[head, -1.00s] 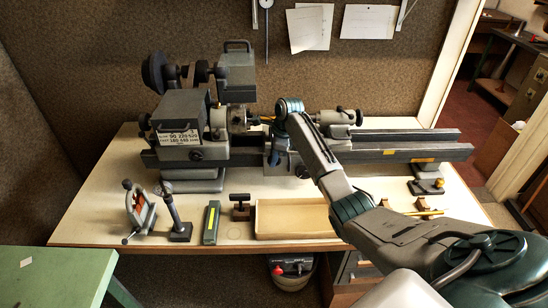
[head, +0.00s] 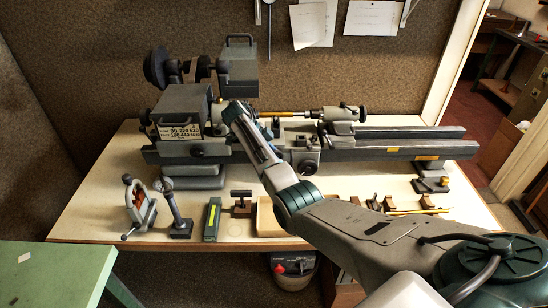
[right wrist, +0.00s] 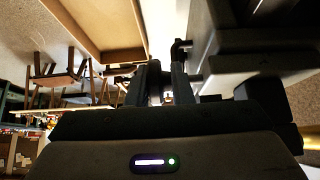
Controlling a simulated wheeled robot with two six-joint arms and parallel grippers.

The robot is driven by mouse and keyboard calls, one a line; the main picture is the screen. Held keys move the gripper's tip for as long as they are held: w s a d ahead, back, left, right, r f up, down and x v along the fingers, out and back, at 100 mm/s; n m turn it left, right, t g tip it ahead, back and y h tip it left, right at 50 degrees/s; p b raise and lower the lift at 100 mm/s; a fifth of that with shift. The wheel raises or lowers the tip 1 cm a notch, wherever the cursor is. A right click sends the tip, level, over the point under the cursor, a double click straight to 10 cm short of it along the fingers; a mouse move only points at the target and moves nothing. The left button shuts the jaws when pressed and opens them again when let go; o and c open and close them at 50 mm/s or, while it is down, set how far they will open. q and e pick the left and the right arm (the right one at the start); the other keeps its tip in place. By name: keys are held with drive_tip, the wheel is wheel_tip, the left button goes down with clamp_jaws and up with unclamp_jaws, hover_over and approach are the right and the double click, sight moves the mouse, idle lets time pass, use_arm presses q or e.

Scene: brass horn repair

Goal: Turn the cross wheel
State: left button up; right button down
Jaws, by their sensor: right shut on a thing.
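The grey lathe (head: 400,140) stands on the pale bench, with a brass-coloured rod (head: 288,113) between its headstock and tailstock. The carriage (head: 300,145) sits mid-bed, with a round dark knob (head: 307,168) low on its front. My right forearm crosses just left of this knob and hides part of the carriage and the cross wheel. In the right wrist view my right gripper (right wrist: 164,75) has its two fingers close together, shut on a small part beside the dark lathe body. That part, by its place the cross wheel, is mostly hidden by the fingers. My left gripper is out of view.
A shallow tray (head: 267,218) is partly covered by my right arm. A green block (head: 212,219), a small stand (head: 176,215) and a clamp-like tool (head: 137,205) stand along the bench's front left. A green table (head: 60,270) is at lower left.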

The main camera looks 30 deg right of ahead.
drive_tip(key=shift+s+a+f+g+h+b, duration=0.2)
drive_tip(key=shift+a+f+g+h+b, duration=0.1)
drive_tip(key=shift+f+g+h+b, duration=0.3)
drive_tip(key=c, duration=1.6)
unclamp_jaws()
drive_tip(key=shift+o, duration=0.6)
drive_tip(key=shift+r, duration=0.4)
drive_tip(key=shift+d+r, duration=0.1)
drive_tip(key=shift+r, duration=0.1)
